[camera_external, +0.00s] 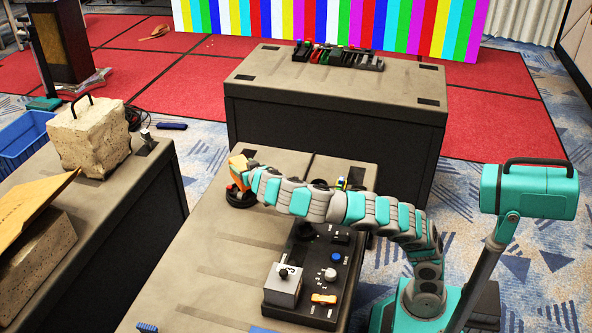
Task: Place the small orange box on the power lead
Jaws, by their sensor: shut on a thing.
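The small orange box (237,163) is at the end of my outstretched arm, above the far left part of the near case top. My gripper (246,176) is shut on it; the fingers are small and partly hidden by the box and arm. A black round coil (240,199), which looks like the power lead, lies on the case top just below the box. I cannot tell whether the box touches the coil.
A black control panel (305,255) with knobs and a grey block (283,284) lies right of the clear case top (205,265). A bigger case (330,85) stands behind. A stone block (90,140) sits on the left case.

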